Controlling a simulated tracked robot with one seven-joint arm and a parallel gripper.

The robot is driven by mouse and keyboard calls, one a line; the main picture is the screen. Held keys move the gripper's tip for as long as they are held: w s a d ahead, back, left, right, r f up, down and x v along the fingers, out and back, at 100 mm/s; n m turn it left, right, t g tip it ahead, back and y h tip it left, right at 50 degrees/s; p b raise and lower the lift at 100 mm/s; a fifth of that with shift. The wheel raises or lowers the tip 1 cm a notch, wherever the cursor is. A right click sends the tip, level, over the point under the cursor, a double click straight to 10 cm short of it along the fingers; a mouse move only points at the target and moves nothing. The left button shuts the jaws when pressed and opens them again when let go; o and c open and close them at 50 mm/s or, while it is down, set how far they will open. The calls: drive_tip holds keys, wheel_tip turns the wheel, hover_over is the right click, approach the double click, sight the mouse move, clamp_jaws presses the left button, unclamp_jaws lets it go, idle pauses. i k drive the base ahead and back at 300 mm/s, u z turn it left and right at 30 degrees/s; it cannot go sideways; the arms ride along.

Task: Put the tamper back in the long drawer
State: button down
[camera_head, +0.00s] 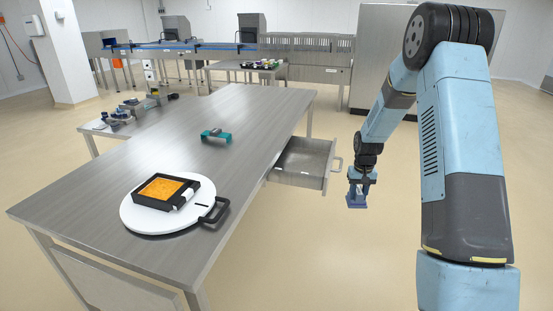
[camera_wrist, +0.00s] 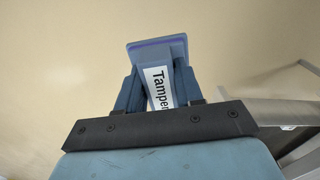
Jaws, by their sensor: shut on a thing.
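My gripper (camera_head: 361,180) hangs to the right of the table, out over the floor. It is shut on the tamper (camera_head: 357,201), a dark blue tool with a flat plate at its lower end. In the wrist view the tamper (camera_wrist: 158,52) sits between my fingers (camera_wrist: 160,92), with a white label reading "Tamper". The long drawer (camera_head: 300,168) is pulled out from the table's right side, with a handle at its right end. The visible part of its inside looks empty. The tamper is apart from the drawer, to the right of its handle.
The steel table (camera_head: 235,120) carries a white round board (camera_head: 140,219) with a black tray (camera_head: 150,203) of orange food, and a teal holder (camera_head: 216,136). A side table (camera_head: 110,140) with tools stands behind at left. The floor around my gripper is clear.

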sight(305, 157)
drive_tip(key=z, duration=0.1)
drive_tip(key=i, duration=1.2)
drive_tip(key=z, duration=0.25)
